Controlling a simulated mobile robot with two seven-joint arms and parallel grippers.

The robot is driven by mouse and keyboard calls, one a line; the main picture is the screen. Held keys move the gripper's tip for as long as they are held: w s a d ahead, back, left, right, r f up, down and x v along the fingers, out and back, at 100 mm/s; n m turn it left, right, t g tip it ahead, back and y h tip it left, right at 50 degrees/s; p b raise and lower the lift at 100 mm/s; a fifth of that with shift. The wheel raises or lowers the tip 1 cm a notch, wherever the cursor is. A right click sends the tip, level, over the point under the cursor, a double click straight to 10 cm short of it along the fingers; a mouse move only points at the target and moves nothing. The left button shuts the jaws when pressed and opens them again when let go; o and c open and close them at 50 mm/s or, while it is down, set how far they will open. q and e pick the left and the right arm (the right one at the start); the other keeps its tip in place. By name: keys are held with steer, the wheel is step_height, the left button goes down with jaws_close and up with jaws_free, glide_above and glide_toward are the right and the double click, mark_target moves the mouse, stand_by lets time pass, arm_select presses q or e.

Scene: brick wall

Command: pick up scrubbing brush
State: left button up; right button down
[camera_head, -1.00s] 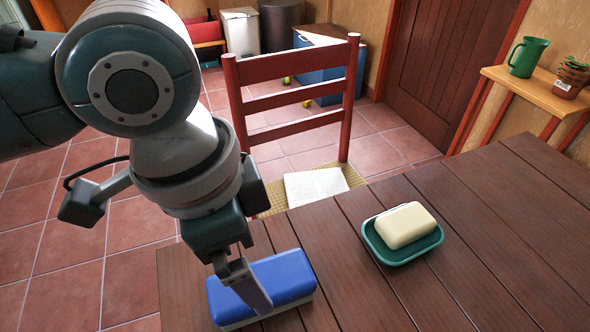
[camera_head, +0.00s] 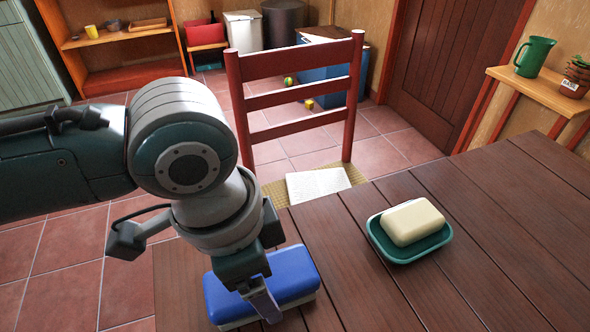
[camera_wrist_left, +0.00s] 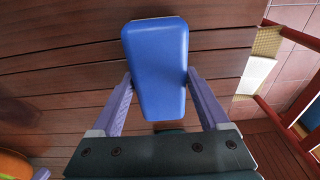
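The scrubbing brush (camera_head: 290,272) is a blue block with a pale underside, lying on the dark wooden table (camera_head: 470,235) near its left edge. In the left wrist view the brush (camera_wrist_left: 157,60) lies between the two fingers of my left gripper (camera_wrist_left: 159,78), one on each long side. The fingers are spread and their tips are very close to its sides; I cannot tell whether they touch. In the head view my left gripper (camera_head: 264,302) is low over the brush, and one finger hides part of its front. My right gripper is not in view.
A cream soap bar (camera_head: 412,221) sits in a green dish (camera_head: 437,242) to the right of the brush. The table's right front is clear.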

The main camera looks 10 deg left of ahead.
arm_select(q)
steer(key=c, duration=1)
steer(key=shift+o, duration=0.2)
steer(key=shift+r, duration=0.15)
step_height(320, 180, up, 20)
steer(key=p, duration=0.5)
steer(key=shift+p, duration=0.35)
